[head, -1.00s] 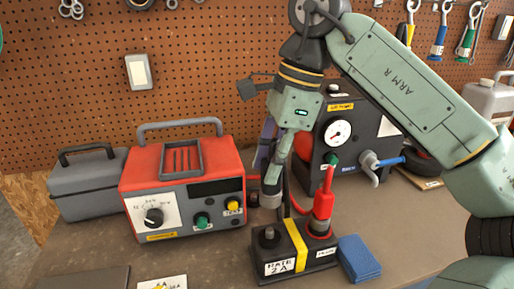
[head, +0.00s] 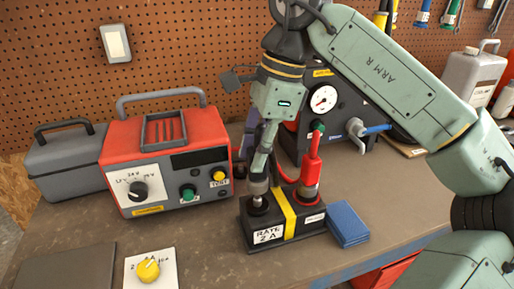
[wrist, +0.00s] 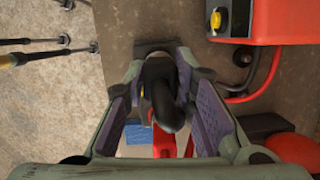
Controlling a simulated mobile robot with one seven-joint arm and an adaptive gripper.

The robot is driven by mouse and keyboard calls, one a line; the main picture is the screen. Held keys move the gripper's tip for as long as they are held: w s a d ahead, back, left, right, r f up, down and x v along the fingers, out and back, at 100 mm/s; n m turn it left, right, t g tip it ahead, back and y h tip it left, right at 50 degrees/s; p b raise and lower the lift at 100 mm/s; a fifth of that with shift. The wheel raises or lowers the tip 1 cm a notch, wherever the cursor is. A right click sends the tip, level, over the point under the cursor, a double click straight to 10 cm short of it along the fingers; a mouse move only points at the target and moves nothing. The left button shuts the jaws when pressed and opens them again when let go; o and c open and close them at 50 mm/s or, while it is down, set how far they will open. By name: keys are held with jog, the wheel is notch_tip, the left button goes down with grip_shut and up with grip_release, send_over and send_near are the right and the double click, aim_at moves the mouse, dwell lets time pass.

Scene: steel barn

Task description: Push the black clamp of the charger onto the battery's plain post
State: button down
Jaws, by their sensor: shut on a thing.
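The black battery (head: 303,232) with a yellow stripe and a "RATE 2 A" label stands on the bench. A red clamp (head: 311,170) sits on its right post. My gripper (head: 258,183) points down over the left, plain post (head: 257,204). It is shut on the black clamp (wrist: 160,92), which shows between its pads in the wrist view. The gripper's tips hide most of the clamp in the head view. The clamp is at or just above the post; I cannot tell whether it is seated. The red charger (head: 115,150) stands to the left.
Behind stands a dark unit with a gauge (head: 323,98). A grey toolbox (head: 66,165) is at the left. A card with a yellow knob (head: 148,270) lies at the front. Bare bench lies left of the battery.

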jog(key=shift+f, duration=0.1)
jog(key=shift+f+b, duration=1.75)
jog(key=shift+f, duration=0.4)
jog(key=c, duration=1.2)
grip_release()
jog(key=shift+c, duration=0.2)
jog(key=v, duration=1.2)
jog(key=shift+r, duration=0.1)
